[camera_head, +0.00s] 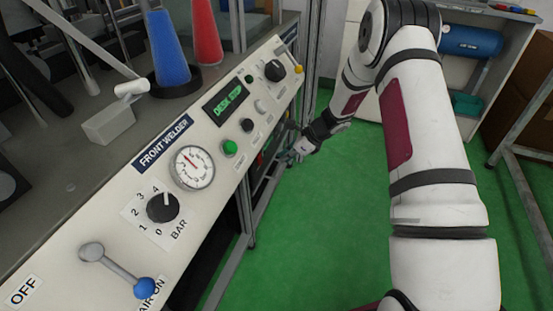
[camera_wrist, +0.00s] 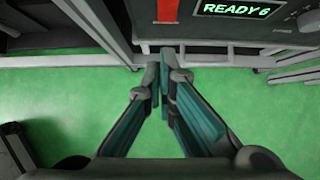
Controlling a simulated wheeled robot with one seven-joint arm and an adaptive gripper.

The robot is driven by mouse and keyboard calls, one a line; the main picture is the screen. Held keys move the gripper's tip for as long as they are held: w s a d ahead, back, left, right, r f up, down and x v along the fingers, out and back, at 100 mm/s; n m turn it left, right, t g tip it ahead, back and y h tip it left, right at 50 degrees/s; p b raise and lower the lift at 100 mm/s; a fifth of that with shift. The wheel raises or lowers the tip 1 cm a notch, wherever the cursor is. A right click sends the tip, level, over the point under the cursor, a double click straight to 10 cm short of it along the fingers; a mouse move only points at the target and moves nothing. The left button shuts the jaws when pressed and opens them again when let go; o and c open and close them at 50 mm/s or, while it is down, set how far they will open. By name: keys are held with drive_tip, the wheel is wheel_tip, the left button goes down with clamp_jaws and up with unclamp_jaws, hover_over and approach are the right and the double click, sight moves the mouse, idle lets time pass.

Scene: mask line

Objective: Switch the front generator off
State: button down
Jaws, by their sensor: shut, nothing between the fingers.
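In the wrist view a dark grey unit (camera_wrist: 235,32) with a lit green "READY 6" display (camera_wrist: 235,9) and a red patch (camera_wrist: 166,10) fills the top edge; it may be the front generator, but its name is not readable and most of its face is cut off. My gripper (camera_wrist: 165,62) is shut and empty, its teal-padded fingers pointing at the unit's lower edge, seemingly short of it. In the head view my gripper (camera_head: 289,158) is low beside the machine, below the front welder panel (camera_head: 115,205). No generator switch can be made out.
The panel carries a gauge (camera_head: 192,168), a black pressure dial (camera_head: 163,207), a green button (camera_head: 230,147) and a blue-tipped lever (camera_head: 146,288). Metal frame posts (camera_head: 311,60) stand close to my gripper. Green floor (camera_head: 300,240) is clear to the right of the machine.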

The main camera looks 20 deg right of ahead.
drive_tip(key=p+v, duration=0.1)
drive_tip(key=v, duration=0.4)
drive_tip(key=shift+s+d, duration=0.1)
drive_tip(key=shift+d, duration=0.1)
drive_tip(key=shift+d+p, duration=0.1)
drive_tip(key=shift+p, duration=0.65)
